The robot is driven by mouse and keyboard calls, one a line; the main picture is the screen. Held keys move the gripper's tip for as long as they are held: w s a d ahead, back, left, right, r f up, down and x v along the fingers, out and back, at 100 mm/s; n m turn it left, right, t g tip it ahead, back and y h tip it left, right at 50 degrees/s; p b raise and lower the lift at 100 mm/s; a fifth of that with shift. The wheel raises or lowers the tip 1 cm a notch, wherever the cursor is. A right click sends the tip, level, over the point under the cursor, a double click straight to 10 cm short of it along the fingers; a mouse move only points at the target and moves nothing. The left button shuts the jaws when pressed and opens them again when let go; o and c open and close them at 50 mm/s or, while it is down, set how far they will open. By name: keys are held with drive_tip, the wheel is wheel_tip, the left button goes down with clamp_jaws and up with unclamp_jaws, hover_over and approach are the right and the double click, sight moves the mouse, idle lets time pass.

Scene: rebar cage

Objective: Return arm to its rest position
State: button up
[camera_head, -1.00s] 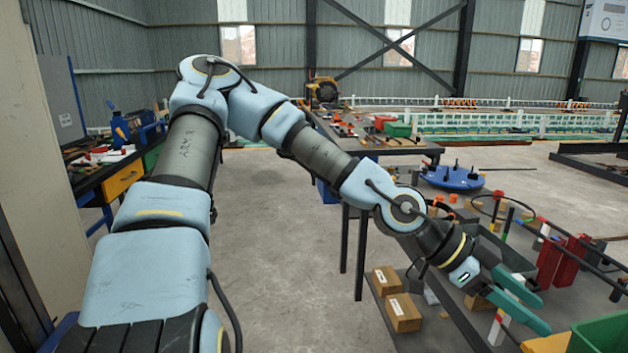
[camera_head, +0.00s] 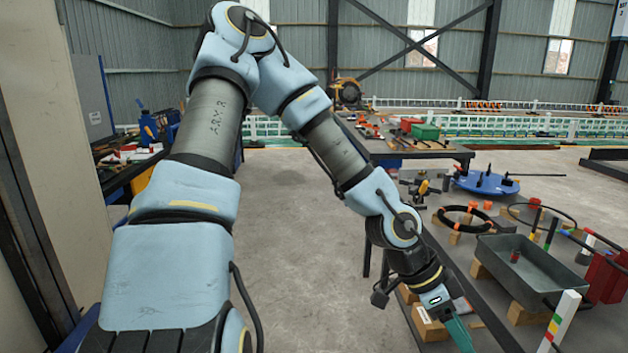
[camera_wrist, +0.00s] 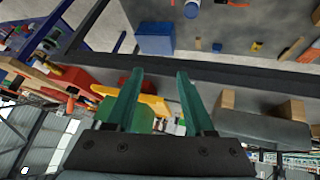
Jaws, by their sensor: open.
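My gripper (camera_head: 460,334) hangs at the lower right of the head view, pointing down beside the near edge of the dark work table (camera_head: 450,262). My arm is bent, with its elbow high at the top and the forearm sloping down to the right. In the wrist view the two green fingers of my gripper (camera_wrist: 157,92) stand apart with nothing held between them. Beyond them show a green box, a yellow item and a table edge.
A grey tray (camera_head: 530,268) on wooden blocks stands on the table right of my gripper. A blue round base (camera_head: 486,183) with pegs lies farther back. The concrete floor (camera_head: 290,225) left of the table is open.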

drive_tip(key=w+a+f+n+t+y, duration=0.1)
drive_tip(key=w+a+n+t+y, duration=0.1)
drive_tip(key=w+a+n, duration=0.45)
drive_tip(key=w+a+f+n+t+y, duration=0.15)
drive_tip(key=w+a, duration=0.25)
drive_tip(key=a, duration=0.6)
drive_tip(key=w+a+r+n+t+y, duration=0.1)
drive_tip(key=a+r+n, duration=0.4)
drive_tip(key=a, duration=0.3)
drive_tip(key=w+a+r+n+t+y, duration=0.1)
drive_tip(key=w+a+r+n, duration=0.1)
drive_tip(key=a+r+n, duration=0.3)
drive_tip(key=a+n, duration=0.1)
drive_tip(key=a, duration=0.2)
drive_tip(key=shift+w+a+y, duration=0.25)
drive_tip(key=shift+a+y, duration=0.1)
